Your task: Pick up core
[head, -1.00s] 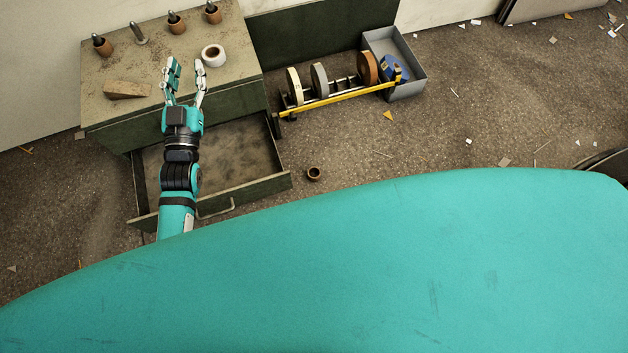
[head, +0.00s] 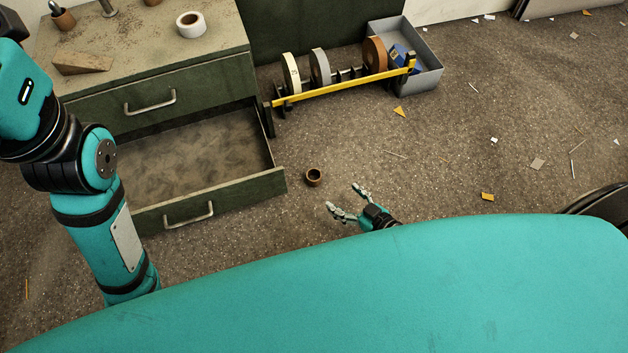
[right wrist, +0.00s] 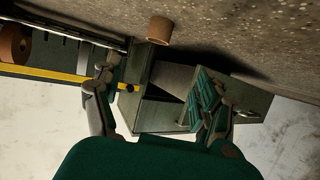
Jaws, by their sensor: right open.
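The core (head: 313,178) is a small brown ring on the floor, in front of the tape rack and right of the open drawer. In the right wrist view the core (right wrist: 159,29) shows as a tan cylinder near the top, beyond the fingers. My right gripper (head: 342,196) is open and empty, a little right of and below the core in the head view, apart from it. Its spread fingers also show in the right wrist view (right wrist: 158,88). My left arm stands at the left of the head view; its gripper is out of frame.
A cabinet with an open, empty drawer (head: 272,183) stands left of the core. A rack with a yellow bar (head: 345,88) and a grey bin (head: 428,75) stand behind. Scraps litter the floor.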

